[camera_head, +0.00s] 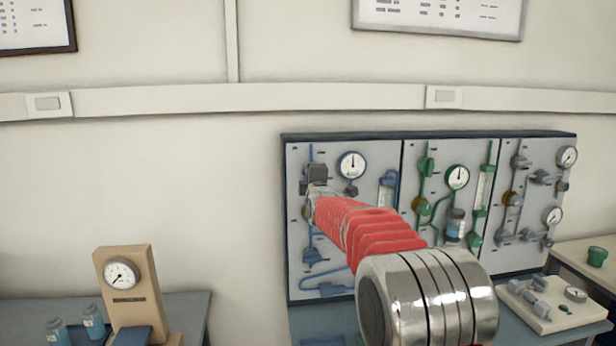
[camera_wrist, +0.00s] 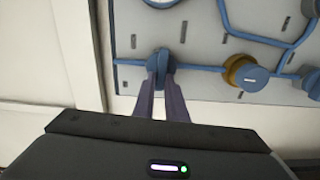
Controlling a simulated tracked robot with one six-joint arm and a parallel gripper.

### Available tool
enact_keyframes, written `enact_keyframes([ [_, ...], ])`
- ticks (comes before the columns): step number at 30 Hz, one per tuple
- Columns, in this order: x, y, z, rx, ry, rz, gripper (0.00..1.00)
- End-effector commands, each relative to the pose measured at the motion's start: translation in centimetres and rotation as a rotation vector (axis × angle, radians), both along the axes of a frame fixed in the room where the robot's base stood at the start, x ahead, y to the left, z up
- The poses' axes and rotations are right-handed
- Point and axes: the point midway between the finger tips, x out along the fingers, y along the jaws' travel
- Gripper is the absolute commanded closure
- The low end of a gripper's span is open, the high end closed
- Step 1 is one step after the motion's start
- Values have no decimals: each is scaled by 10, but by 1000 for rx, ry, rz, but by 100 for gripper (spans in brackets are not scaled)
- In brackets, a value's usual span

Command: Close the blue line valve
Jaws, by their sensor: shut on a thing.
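The blue line valve (camera_wrist: 158,60) sits on a blue pipe in the wrist view, between my fingertips. My gripper (camera_wrist: 160,88) is shut on its blue handle, with the two dark fingers reaching up from the bottom of the view. In the head view, my gripper (camera_head: 317,174) is at the upper left of the left panel section, and my red and chrome arm covers much of the blue line. The valve itself is hidden there behind my gripper. The handle's exact angle is hard to tell.
A pressure gauge (camera_head: 352,165) is right of my gripper. A brass fitting with a blue knob (camera_wrist: 245,72) lies along the pipe. Green line parts (camera_head: 425,168) and grey line parts (camera_head: 520,162) fill the other panel sections. A beige gauge stand (camera_head: 128,290) stands at left.

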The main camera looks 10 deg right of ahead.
Motion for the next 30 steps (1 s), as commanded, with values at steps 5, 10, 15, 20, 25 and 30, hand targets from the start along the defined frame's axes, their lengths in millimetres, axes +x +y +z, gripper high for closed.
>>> enact_keyframes([
  [5, 0, 5, -5, -62, 8, 6, 100],
  [10, 0, 5, -6, -85, 9, 6, 100],
  [15, 0, 5, -7, -88, 10, 7, 100],
  [20, 0, 5, -7, -88, 11, 8, 100],
  [25, 0, 4, -7, -87, 10, 6, 77],
  [30, 0, 2, -5, -85, 6, 3, 70],
])
